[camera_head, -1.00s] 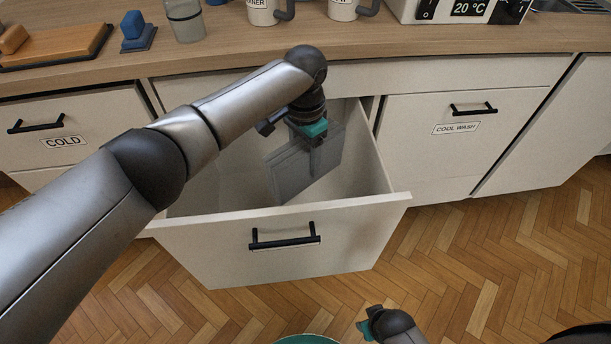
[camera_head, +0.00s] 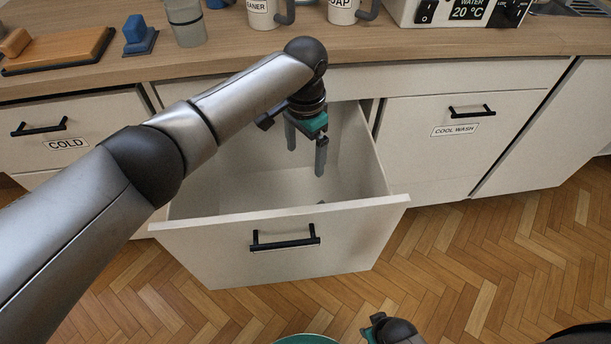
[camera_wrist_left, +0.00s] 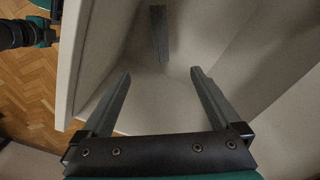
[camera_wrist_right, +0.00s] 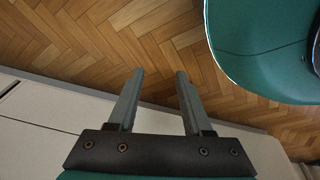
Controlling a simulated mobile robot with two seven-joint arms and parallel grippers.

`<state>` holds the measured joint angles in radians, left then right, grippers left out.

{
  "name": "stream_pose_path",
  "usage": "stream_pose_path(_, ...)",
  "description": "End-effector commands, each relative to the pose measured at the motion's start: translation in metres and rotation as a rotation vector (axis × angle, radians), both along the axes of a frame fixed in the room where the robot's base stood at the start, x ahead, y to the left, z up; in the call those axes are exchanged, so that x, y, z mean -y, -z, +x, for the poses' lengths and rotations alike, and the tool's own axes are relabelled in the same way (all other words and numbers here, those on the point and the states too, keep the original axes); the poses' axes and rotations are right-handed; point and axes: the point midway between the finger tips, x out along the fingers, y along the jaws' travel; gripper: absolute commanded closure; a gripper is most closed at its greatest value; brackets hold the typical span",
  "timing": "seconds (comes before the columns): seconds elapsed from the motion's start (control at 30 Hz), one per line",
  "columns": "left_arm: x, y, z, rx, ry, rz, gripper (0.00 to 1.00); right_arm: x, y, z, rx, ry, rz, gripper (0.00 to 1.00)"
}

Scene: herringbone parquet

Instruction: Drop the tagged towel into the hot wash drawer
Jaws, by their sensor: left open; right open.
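The open drawer (camera_head: 350,222) stands pulled out between the COLD drawer and the COOL WASH drawer. No readable label shows on its front. My left gripper (camera_head: 306,158) is open and empty above its inside, fingers pointing down. In the left wrist view, a narrow grey piece (camera_wrist_left: 159,35), likely the towel, lies inside the drawer beyond the fingertips, apart from them. In the head view, only a small grey bit shows low in the drawer, mostly hidden by the front panel. No tag is visible. My right gripper (camera_wrist_right: 160,73) is open and empty, low in front of the cabinets.
The COLD drawer (camera_head: 95,105) and COOL WASH drawer (camera_head: 420,110) are shut. The wooden counter (camera_head: 230,52) holds mugs, a glass, a blue block and a board. A green rounded thing (camera_wrist_right: 270,50) is near my right gripper. The parquet floor (camera_head: 480,260) is clear at right.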

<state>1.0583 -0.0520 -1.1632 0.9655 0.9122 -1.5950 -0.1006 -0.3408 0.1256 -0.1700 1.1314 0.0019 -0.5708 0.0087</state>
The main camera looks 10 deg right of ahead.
Motion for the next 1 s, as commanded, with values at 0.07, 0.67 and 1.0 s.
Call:
stream_pose_path(0.07, 0.000, -0.011, 0.000, 0.001, 0.000, 0.001, 0.03, 0.005, 0.002, -0.006, -0.004, 0.000, -0.005, 0.50)
stream_pose_path(0.67, 0.000, -0.080, 0.000, 0.001, 0.000, 0.000, 0.03, 0.042, 0.017, -0.055, -0.007, 0.001, -0.037, 0.50)
stream_pose_path(1.0, 0.000, -0.127, 0.000, 0.001, 0.000, 0.000, 0.03, 0.034, 0.005, -0.073, -0.029, -0.003, -0.027, 0.50)
